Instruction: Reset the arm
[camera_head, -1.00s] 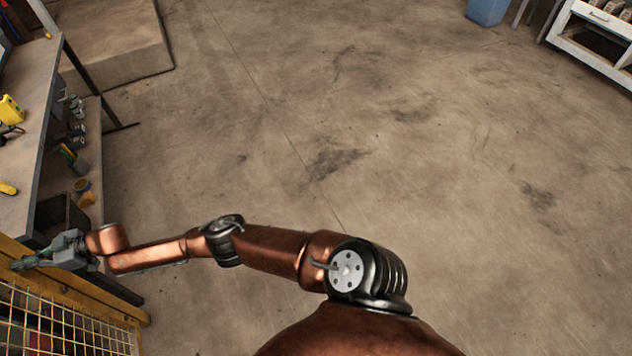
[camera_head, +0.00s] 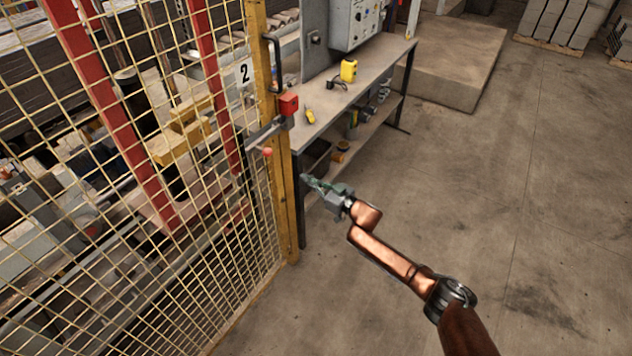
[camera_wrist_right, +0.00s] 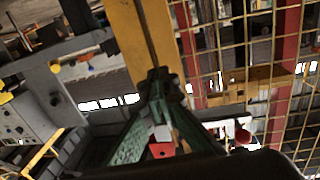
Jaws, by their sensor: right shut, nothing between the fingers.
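My right arm comes in from the lower right of the head view, bent at the elbow. My right gripper (camera_head: 312,182) is shut and empty, in front of the workbench and a little right of the yellow fence post. In the right wrist view its green fingers (camera_wrist_right: 158,85) meet at their tips, with the yellow post (camera_wrist_right: 140,40) beyond them. Whether the fingers touch the post cannot be told. My left gripper is in no view.
A yellow mesh fence (camera_head: 215,215) with a red latch box (camera_head: 289,104) stands at left. Behind the gripper is a workbench (camera_head: 335,100) carrying a yellow tool (camera_head: 348,70) and a control cabinet (camera_head: 352,22). The concrete floor (camera_head: 480,190) at right is clear.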

